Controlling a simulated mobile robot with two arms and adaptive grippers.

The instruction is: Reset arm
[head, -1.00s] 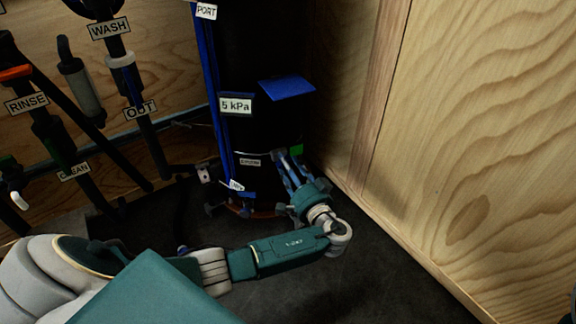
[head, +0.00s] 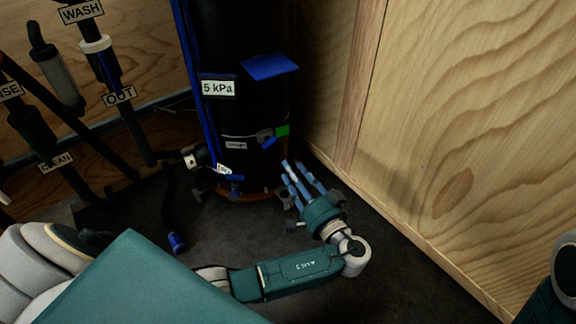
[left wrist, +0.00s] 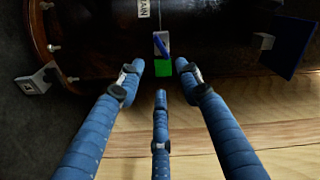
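My left gripper (head: 303,178) has its blue fingers spread and empty, on the right side of the black tank's base. In the left wrist view, the left gripper (left wrist: 160,76) shows three separated fingers with nothing between them. Beyond the tips is a small valve (head: 266,137) with a blue handle, beside a green tag (head: 282,130), on the black tank (head: 240,175). The green tag also shows in the left wrist view (left wrist: 163,68). The fingers look apart from the valve. My right gripper is not in view.
The tank bears a "5 kPa" label (head: 218,88) and a blue flap (head: 270,67). A plywood wall (head: 460,130) stands close on the right. Labelled dark pipes (head: 120,110) and a blue-ended hose (head: 176,242) are left. Dark floor (head: 225,245) is open before the tank.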

